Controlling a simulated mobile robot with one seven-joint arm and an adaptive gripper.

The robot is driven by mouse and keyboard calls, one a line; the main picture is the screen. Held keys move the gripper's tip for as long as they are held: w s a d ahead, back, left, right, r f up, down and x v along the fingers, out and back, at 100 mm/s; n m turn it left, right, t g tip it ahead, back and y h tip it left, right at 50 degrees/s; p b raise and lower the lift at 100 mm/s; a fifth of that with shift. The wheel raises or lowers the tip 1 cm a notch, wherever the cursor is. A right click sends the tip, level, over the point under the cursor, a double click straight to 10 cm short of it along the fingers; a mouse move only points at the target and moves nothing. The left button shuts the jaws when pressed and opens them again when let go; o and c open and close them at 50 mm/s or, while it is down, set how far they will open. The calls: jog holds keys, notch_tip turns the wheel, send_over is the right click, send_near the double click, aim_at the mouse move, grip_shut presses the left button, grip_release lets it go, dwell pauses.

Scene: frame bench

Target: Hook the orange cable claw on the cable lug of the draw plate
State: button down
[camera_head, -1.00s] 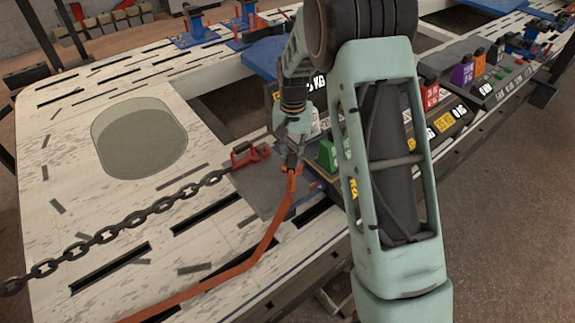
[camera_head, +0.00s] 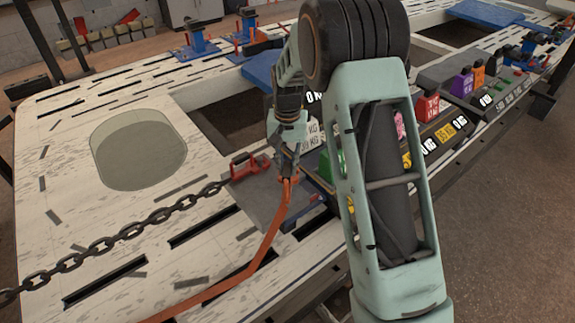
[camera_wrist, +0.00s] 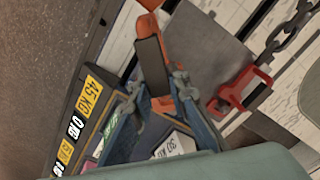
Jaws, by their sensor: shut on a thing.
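My gripper (camera_head: 286,168) is shut on the orange cable claw (camera_head: 289,181), just above the right side of the grey draw plate (camera_head: 262,204). In the wrist view my gripper's fingers (camera_wrist: 160,103) close around the orange claw (camera_wrist: 158,70), which has a dark middle part. The orange cable (camera_head: 268,252) trails from it toward the lower left. The draw plate (camera_wrist: 208,48) also shows in the wrist view, beside the claw. The cable lug cannot be made out clearly, and I cannot tell whether the claw touches anything.
A red claw (camera_head: 249,166) on a dark chain (camera_head: 125,236) lies at the plate's left edge. Coloured weight-labelled blocks (camera_head: 427,107) stand along the bench's right side.

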jog(key=shift+f+b, duration=2.7)
jog(key=shift+f, duration=2.2)
jog(key=c, duration=1.8)
grip_release()
jog(key=shift+o, duration=0.2)
notch_tip(320, 180, up, 12)
jog(key=shift+r, duration=0.1)
